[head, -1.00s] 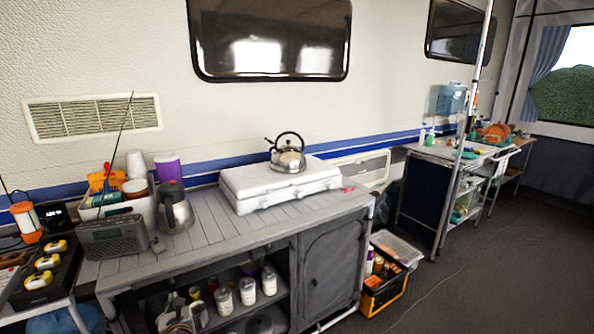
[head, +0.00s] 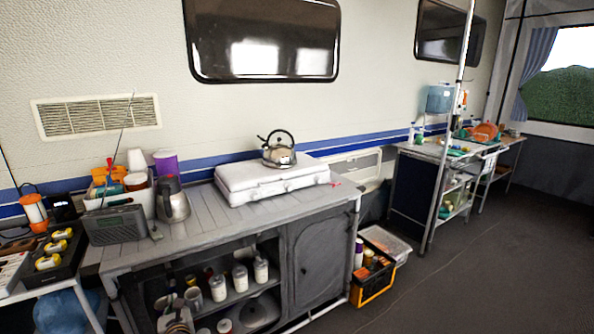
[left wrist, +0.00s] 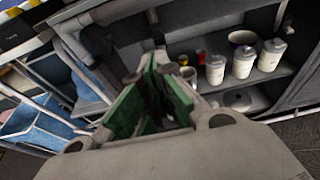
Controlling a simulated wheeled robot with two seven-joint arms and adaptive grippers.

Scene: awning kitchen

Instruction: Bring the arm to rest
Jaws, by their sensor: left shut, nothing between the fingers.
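My left gripper (left wrist: 150,80) shows in the left wrist view, with green pads on its fingers. It is shut and empty, in front of the open shelf of the grey cabinet. Neither of my arms can be made out in the head view, and my right gripper is in no view.
The grey cabinet (head: 205,208) bears a kettle (head: 279,155) on a white stove case (head: 270,181), a radio (head: 115,225) and a steel jug (head: 172,205). White jars (head: 240,278) stand on its shelf. A yellow-black crate (head: 375,285) stands beside it. Floor at right is clear.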

